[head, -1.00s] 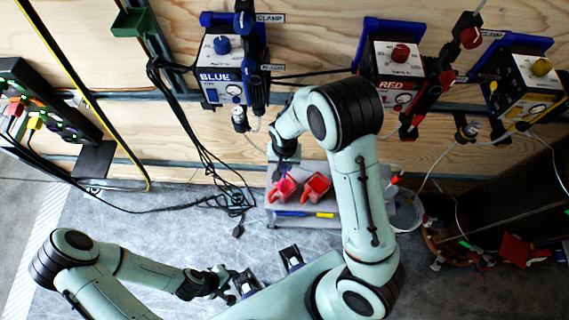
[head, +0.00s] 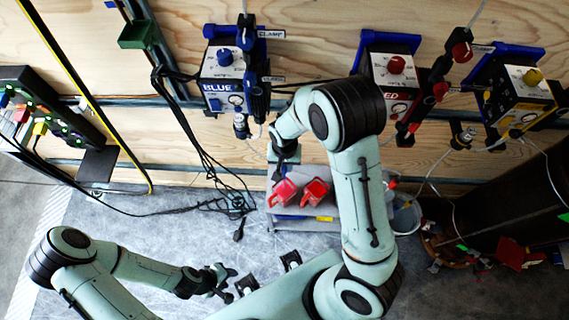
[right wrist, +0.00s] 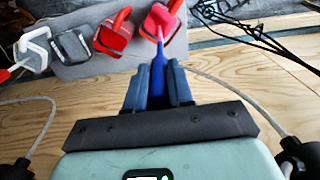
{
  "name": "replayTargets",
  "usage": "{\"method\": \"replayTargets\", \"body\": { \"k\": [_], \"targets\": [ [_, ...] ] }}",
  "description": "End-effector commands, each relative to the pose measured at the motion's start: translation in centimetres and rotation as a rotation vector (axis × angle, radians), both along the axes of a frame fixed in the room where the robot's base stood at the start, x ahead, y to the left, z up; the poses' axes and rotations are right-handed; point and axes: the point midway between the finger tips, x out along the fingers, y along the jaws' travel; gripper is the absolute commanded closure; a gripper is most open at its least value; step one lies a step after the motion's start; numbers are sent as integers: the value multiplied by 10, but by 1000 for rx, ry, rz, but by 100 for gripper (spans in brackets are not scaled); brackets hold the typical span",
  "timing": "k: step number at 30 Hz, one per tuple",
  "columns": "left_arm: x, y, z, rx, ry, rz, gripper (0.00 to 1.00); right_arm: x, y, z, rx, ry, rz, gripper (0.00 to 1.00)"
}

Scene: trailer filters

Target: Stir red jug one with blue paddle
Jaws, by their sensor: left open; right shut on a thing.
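Two red jugs stand side by side on a grey bench in the head view: a left one (head: 283,192) and a right one (head: 315,192). In the right wrist view they show as a pinkish-red jug (right wrist: 161,20) and a red jug (right wrist: 112,36). No label tells which is jug one. My right gripper (right wrist: 158,82) is shut on the blue paddle (right wrist: 159,60). The paddle points at the pinkish-red jug, its far end at the jug; how deep it sits is unclear. My left gripper (head: 229,284) is open and empty, low in the head view.
The grey bench (right wrist: 85,70) also holds a white-handled jug (right wrist: 36,48) and a grey frame-like thing (right wrist: 72,46). Blue (head: 222,82), red (head: 392,80) and yellow (head: 520,95) units hang on the wooden wall. Black cables (head: 205,165) hang left of the bench; a bucket (head: 405,215) stands right.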

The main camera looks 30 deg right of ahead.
Motion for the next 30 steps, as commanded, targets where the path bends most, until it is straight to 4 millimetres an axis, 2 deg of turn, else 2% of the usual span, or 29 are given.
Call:
{"method": "replayTargets", "body": {
  "k": [11, 24, 30],
  "targets": [
    [1, 0, 2, 0, -1, 0, 57, 0, 0, 2, 0, 0, 0, 100],
    [24, 0, 33, -1, -27, 0, 57, 2, 0, 44, 0, -4, -1, 100],
    [29, 0, 39, 0, -33, -1, 57, 1, 0, 52, -1, -1, 0, 100]
  ]
}}
